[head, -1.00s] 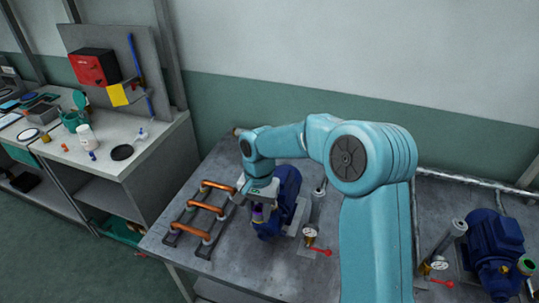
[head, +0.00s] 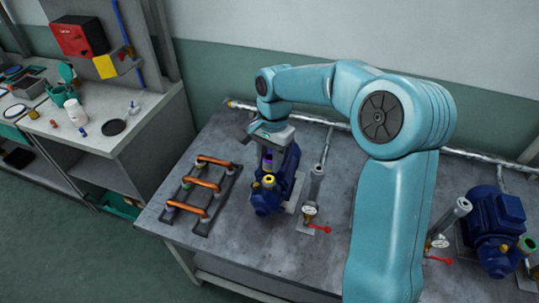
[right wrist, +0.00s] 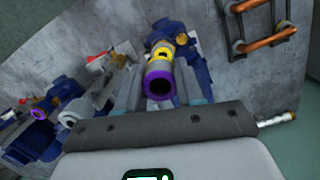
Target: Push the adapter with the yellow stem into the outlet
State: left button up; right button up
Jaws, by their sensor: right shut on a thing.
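My right gripper (head: 269,138) is above the near blue pump (head: 270,198), on the left part of the bench. It is shut on a short grey adapter (right wrist: 159,87) with a purple ring at the end facing the wrist camera. Purple also shows below the jaws in the head view. A yellow ring (head: 268,180) shows at the pump's outlet, just below the gripper; it also shows beyond the adapter in the right wrist view (right wrist: 162,53). I cannot tell whether the adapter touches the outlet, nor see a separate yellow stem clearly. My left gripper is not in view.
A rack with several copper-coloured pipes (head: 202,186) lies left of the pump. A gauge (head: 309,210) with a red lever (head: 320,229) stands right of it. Another blue pump (head: 495,225) is at far right. A side bench (head: 105,140) stands at left.

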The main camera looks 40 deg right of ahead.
aim_at(269, 179)
jog(key=shift+w+f+b, duration=0.1)
jog(key=shift+f+b, duration=0.25)
jog(key=shift+f, duration=0.5)
jog(key=shift+a+f+b, duration=0.1)
jog(key=shift+f+b, duration=0.35)
jog(key=shift+f, duration=0.4)
jog(key=shift+f+b, duration=0.35)
jog(key=shift+f, duration=0.3)
dwell(1.3)
jog(key=o, duration=1.1)
jog(key=shift+o, duration=0.2)
